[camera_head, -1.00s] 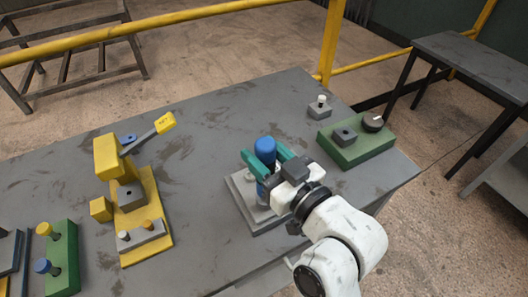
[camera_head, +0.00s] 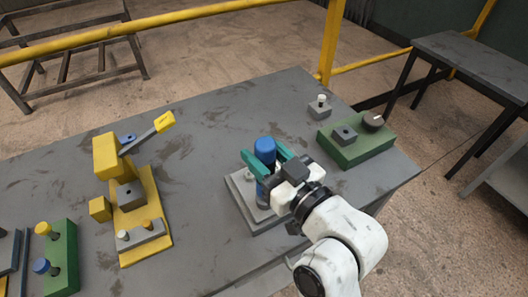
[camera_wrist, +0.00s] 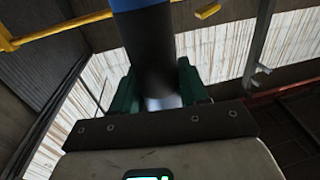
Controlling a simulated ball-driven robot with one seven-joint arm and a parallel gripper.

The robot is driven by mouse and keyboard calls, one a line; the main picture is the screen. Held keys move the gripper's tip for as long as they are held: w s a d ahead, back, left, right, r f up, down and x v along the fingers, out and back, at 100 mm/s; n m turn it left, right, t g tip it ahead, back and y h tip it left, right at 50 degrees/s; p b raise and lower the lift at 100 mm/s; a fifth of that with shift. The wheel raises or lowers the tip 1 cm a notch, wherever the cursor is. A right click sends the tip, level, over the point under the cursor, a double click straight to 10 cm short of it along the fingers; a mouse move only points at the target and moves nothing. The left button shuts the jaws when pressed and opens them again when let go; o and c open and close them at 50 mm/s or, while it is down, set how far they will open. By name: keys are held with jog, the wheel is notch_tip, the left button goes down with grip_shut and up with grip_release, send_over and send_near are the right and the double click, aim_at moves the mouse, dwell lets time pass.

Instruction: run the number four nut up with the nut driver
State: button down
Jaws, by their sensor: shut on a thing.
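The nut driver has a blue cap (camera_head: 265,145) and a darker shaft below it, and stands about upright over the grey plate (camera_head: 237,193). My gripper (camera_head: 264,160), with green fingers, is shut on the nut driver. In the wrist view the dark shaft of the nut driver (camera_wrist: 150,50) stands between the green fingers (camera_wrist: 157,90). The number four nut and the driver's lower end are hidden behind my gripper and the driver, so I cannot tell whether they touch.
A yellow press (camera_head: 125,195) with a lever stands to the left. A green block with pegs (camera_head: 62,255) is at the far left. A green base with a knob (camera_head: 355,150) and a small grey block (camera_head: 320,112) are at the right. The table between press and plate is clear.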

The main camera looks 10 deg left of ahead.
aim_at(264, 141)
jog(key=shift+f, duration=0.15)
jog(key=shift+r+p, duration=2.8)
jog(key=shift+r, duration=0.9)
